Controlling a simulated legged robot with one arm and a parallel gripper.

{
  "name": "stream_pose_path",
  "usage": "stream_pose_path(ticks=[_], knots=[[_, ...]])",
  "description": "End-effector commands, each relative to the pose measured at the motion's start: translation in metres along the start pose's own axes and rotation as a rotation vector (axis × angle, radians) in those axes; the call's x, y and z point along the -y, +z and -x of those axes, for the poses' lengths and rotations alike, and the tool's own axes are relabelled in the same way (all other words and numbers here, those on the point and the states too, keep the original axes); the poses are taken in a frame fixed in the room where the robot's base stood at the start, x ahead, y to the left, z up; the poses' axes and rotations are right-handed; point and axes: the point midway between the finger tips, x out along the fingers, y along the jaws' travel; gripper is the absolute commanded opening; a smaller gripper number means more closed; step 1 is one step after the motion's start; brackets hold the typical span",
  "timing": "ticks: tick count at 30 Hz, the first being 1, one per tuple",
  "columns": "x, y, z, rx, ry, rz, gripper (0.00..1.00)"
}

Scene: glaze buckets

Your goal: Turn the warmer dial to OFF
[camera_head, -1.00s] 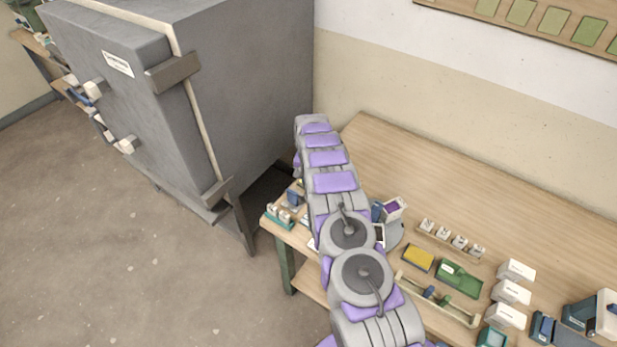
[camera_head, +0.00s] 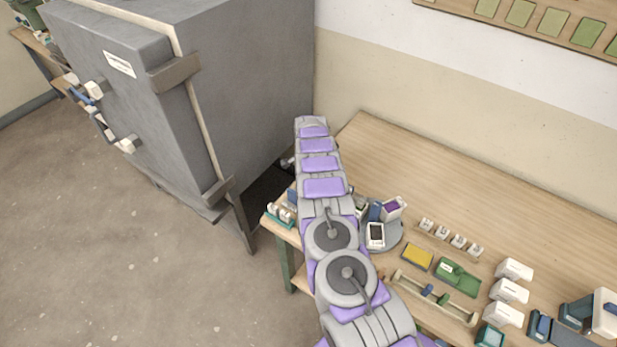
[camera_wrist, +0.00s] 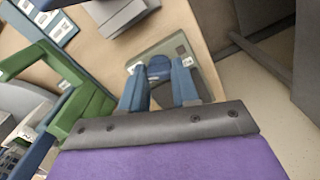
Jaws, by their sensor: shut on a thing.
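In the wrist view, my gripper (camera_wrist: 158,70) has its two blue fingers on either side of a dark blue round dial (camera_wrist: 158,65), and it is shut on it. The dial sits on a flat grey-green box, the warmer (camera_wrist: 147,52), with small pale labels and a dark patch at its far corner. I cannot read the dial's setting or the labels. In the head view, my purple-and-grey arm hides the gripper and the dial.
In the wrist view, a green frame (camera_wrist: 78,112) stands left of my fingers, and bare floor (camera_wrist: 270,100) lies right, past the bench edge. In the head view, a large grey kiln (camera_head: 245,90) stands left of the wooden bench (camera_head: 400,160). A yellow block (camera_head: 418,257) lies right of my arm.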

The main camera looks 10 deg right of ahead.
Motion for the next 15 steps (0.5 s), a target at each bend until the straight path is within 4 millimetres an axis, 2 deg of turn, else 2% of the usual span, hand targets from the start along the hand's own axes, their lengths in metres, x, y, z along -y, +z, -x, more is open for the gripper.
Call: stream_pose_path(ticks=[15], knots=[[0.0040,-0.0014,0.0038,-0.005,-0.013,-0.040,0.00]])
